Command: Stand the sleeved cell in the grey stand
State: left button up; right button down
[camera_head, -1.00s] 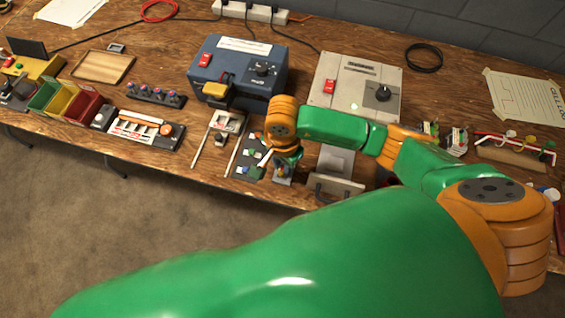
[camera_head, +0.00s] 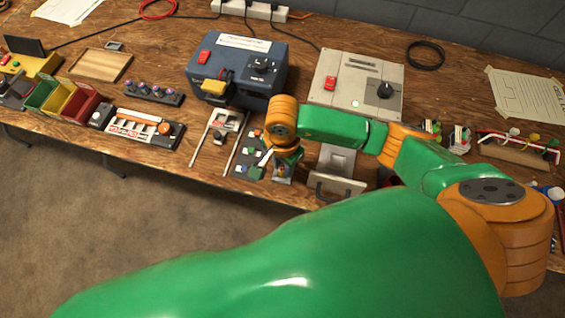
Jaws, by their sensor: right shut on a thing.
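My right gripper (camera_head: 283,172) points down at the front part of the bench, below the orange wrist of my right arm. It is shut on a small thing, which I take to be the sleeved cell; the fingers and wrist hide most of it. A small grey block, possibly the grey stand (camera_head: 283,181), shows right at the fingertips. I cannot tell whether the held cell is in it, touching it or just above it. My left gripper is not in view.
A dark mat with small parts (camera_head: 246,160) lies left of the gripper. A grey unit with a handle (camera_head: 337,187) stands close on its right. The blue machine (camera_head: 240,72) and grey control box (camera_head: 357,85) stand behind. My green arm covers the front right.

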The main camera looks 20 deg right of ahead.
jog(key=shift+f+b, duration=0.3)
jog(key=shift+b, duration=0.05)
dwell(0.3)
jog(key=c, duration=0.6)
grip_release()
jog(key=shift+r, duration=0.15)
jog(key=shift+r+p, duration=2.55)
jog(key=shift+r, duration=0.9)
jog(key=shift+f, duration=0.1)
